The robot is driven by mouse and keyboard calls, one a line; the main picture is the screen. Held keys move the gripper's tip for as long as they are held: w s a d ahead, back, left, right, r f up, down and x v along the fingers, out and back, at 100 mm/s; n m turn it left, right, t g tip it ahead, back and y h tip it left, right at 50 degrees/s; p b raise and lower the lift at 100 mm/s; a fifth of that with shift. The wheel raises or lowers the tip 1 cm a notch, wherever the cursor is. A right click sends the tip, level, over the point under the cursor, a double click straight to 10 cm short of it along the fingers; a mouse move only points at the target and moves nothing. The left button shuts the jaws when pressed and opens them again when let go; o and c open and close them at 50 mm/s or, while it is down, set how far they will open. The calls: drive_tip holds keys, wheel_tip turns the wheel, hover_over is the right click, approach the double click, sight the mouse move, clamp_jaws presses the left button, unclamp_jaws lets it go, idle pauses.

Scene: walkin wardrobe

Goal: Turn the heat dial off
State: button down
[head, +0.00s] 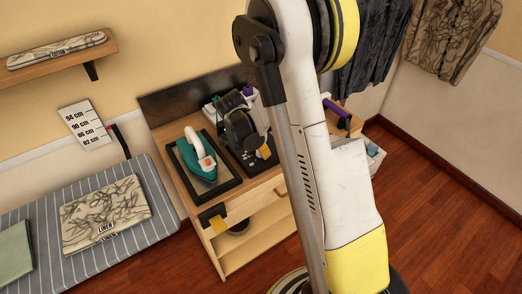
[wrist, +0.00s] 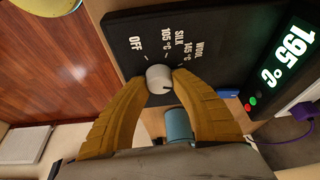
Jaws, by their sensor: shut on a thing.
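The heat dial (wrist: 159,78) is a small light-grey round knob on a black control panel (wrist: 200,20). The panel is printed OFF, 105 °C SILK and 145 °C WOOL beside the knob. A small dark mark shows on the knob's lower right side, away from the OFF label. In the head view my gripper (head: 262,152) is over the bench beside the iron, and the dial cannot be made out.
A teal and white iron (head: 199,160) stands on a dark tray to the left of my gripper on the wooden bench. A striped ironing surface (head: 110,244) with folded linen (head: 104,213) is further left. Hanging clothes (head: 452,35) are at the back right. Wooden floor is open at right.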

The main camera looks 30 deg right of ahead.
drive_tip(key=n+t+b, duration=0.1)
drive_tip(key=n, duration=0.2)
drive_tip(key=n+t+y+b, duration=0.1)
drive_tip(key=n, duration=0.2)
drive_tip(key=shift+f+n, duration=0.1)
drive_tip(key=shift+n, duration=0.2)
drive_tip(key=n+t+y+b, duration=0.1)
drive_tip(key=n, duration=0.2)
drive_tip(key=n+y+b, duration=0.1)
drive_tip(key=n, duration=0.2)
drive_tip(key=shift+t, duration=0.4)
drive_tip(key=n+y, duration=0.1)
drive_tip(key=n, duration=0.2)
drive_tip(key=n+y+b, duration=0.1)
drive_tip(key=n, duration=0.2)
drive_tip(key=shift+n+y, duration=0.3)
drive_tip(key=shift+n, duration=0.1)
drive_tip(key=n+y, duration=0.1)
drive_tip(key=n, duration=0.2)
drive_tip(key=shift+n+g+y+b, duration=0.3)
drive_tip(key=shift+n+g+y, duration=0.3)
drive_tip(key=shift+n, duration=1.2)
drive_tip(key=c, duration=1)
unclamp_jaws()
drive_tip(key=shift+c, duration=0.2)
